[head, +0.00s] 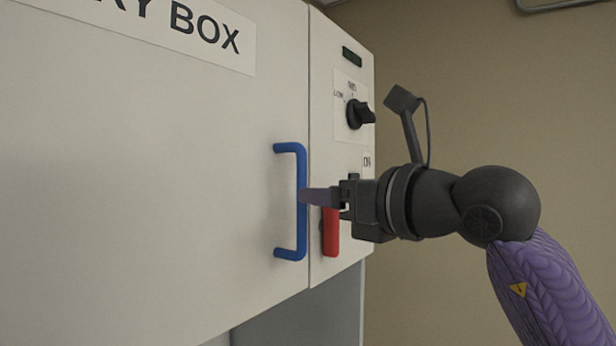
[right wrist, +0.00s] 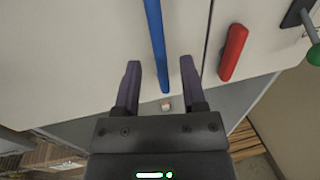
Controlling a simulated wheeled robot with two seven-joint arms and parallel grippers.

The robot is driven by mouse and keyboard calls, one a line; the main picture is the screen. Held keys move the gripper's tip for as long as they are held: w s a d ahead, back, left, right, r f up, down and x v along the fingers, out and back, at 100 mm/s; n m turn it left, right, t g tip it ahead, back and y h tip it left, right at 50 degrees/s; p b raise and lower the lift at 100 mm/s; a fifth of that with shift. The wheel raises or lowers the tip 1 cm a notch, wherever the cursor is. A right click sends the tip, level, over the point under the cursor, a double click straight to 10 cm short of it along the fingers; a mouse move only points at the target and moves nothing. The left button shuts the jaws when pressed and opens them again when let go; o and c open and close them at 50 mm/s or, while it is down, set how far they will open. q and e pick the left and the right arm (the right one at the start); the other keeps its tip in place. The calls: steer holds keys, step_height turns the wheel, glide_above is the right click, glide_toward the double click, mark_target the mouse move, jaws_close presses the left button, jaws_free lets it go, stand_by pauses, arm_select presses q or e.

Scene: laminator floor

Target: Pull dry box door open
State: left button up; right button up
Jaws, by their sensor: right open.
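The dry box door (head: 150,160) is a large pale panel, flush with the panel beside it, so it looks closed. Its blue bar handle (head: 291,253) stands upright near the door's right edge. My right gripper (head: 305,195) comes in from the right at the handle's mid height. In the right wrist view, the open gripper (right wrist: 158,75) has one dark finger on each side of the blue handle (right wrist: 155,35). A gap shows on both sides of the bar; I cannot tell how deep the fingers reach. My left gripper is out of view.
A red handle (head: 331,240) sits on the side panel just right of the door seam, close under my right gripper; it also shows in the right wrist view (right wrist: 233,52). A black knob (head: 358,114) is above. The beige wall (head: 500,90) lies behind.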

mark_target(302, 246)
steer(key=p+x, duration=0.1)
steer(key=x, duration=0.3)
steer(key=shift+w+a+r+p, duration=0.15)
steer(key=shift+a+p, duration=0.1)
steer(key=shift+p, duration=0.15)
steer(key=shift+w, duration=0.15)
jaws_close()
stand_by(0.8)
